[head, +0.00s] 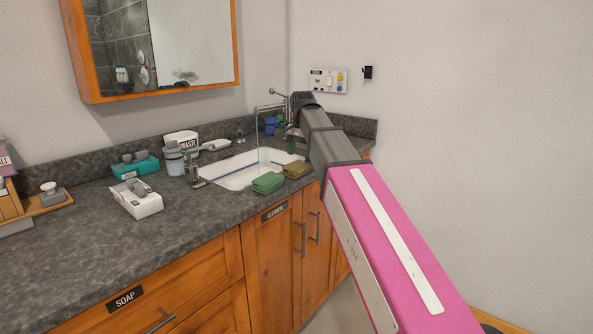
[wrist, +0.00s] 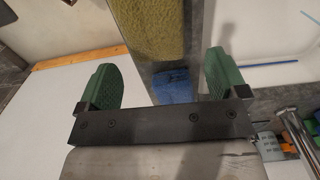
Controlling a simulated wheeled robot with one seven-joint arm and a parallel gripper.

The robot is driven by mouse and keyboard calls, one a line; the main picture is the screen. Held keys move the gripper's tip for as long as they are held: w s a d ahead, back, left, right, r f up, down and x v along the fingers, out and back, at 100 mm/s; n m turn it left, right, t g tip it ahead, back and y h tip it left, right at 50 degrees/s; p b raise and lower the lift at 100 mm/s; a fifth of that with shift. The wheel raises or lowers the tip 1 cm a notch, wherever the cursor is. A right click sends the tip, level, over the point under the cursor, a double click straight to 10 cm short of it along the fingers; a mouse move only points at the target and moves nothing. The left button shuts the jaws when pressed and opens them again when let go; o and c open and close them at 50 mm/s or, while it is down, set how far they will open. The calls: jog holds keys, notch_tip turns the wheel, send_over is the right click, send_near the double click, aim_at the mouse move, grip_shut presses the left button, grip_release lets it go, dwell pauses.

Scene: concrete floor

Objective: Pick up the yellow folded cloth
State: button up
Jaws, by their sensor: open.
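The yellow folded cloth (head: 297,169), olive-yellow and thick, lies on the counter's front strip at the sink's near right edge. In the wrist view the yellow cloth (wrist: 150,28) shows large at the top centre, with its upper part cut off by the frame. My gripper (wrist: 162,60) is open and empty, with its two green fingers wide apart. The cloth's lower edge shows between and just past the fingertips; I cannot tell the height gap. In the head view my arm reaches over the sink's right end, and the gripper is mostly hidden.
A green folded cloth (head: 268,182) lies close left of the yellow one. A blue cloth (wrist: 172,85) shows between my fingers. A wall bounds the right.

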aim_at(302, 162)
jog(key=f, duration=0.4)
jog(key=shift+s+f, duration=0.2)
jog(key=shift+f, duration=0.1)
jog(key=c, duration=1.1)
jog(key=shift+r, duration=0.15)
